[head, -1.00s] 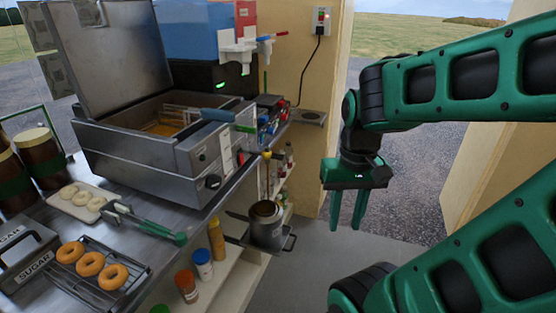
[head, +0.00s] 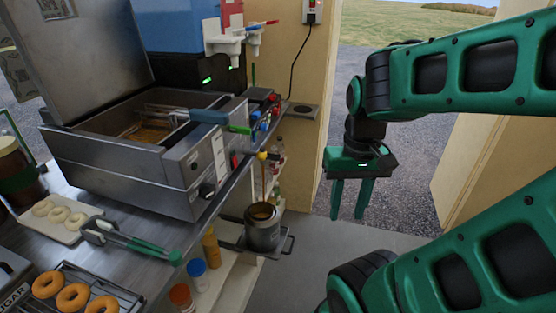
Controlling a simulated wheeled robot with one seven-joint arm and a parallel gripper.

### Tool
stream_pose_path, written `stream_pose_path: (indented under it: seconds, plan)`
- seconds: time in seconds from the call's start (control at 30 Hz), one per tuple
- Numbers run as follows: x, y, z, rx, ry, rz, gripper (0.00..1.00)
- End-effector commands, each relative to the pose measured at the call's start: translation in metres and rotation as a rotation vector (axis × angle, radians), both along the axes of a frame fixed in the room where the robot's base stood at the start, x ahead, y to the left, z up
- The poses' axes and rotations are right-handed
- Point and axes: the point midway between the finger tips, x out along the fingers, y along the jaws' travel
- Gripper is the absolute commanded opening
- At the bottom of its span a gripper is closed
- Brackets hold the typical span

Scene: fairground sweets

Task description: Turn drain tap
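The steel fryer (head: 130,165) stands on the counter at left, lid raised, with brownish oil (head: 150,135) in its vat. A small yellow knob (head: 262,155), probably the drain tap's, sits at the fryer's front right corner; its exact setting is too small to tell. A thin brownish line runs below it towards a steel pot (head: 262,230); I cannot tell whether it is flowing oil. My gripper (head: 349,212) points down, right of the knob and pot, clear of both. Its two green fingers are apart, with nothing between them.
The pot sits on a low bracket beside shelves with bottles (head: 210,248). Green-handled tongs (head: 130,240), a tray of pale rings (head: 55,232) and a rack of doughnuts (head: 110,285) lie on the counter. A wooden post (head: 310,120) stands behind. The floor below my gripper is clear.

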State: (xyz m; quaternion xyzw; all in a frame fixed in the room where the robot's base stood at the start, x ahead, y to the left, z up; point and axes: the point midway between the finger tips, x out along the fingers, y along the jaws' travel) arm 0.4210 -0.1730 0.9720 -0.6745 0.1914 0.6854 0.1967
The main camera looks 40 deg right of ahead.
Motion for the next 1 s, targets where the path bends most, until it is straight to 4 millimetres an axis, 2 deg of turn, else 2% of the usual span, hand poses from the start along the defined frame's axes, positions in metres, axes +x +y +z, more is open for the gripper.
stream_pose_path:
  seconds: [0.07, 0.27, 0.67, 0.8, 1.0]
  plan:
    - [0.004, -0.002, -0.001, -0.002, 0.003, -0.012, 0.36]
    - [0.035, -0.009, -0.021, 0.020, 0.048, -0.056, 0.36]
    - [0.106, -0.019, -0.100, 0.247, 0.085, -0.196, 0.36]
    - [0.128, -0.018, -0.127, 0.374, 0.067, -0.264, 0.36]
    - [0.162, -0.016, -0.156, 0.591, 0.007, -0.379, 0.36]
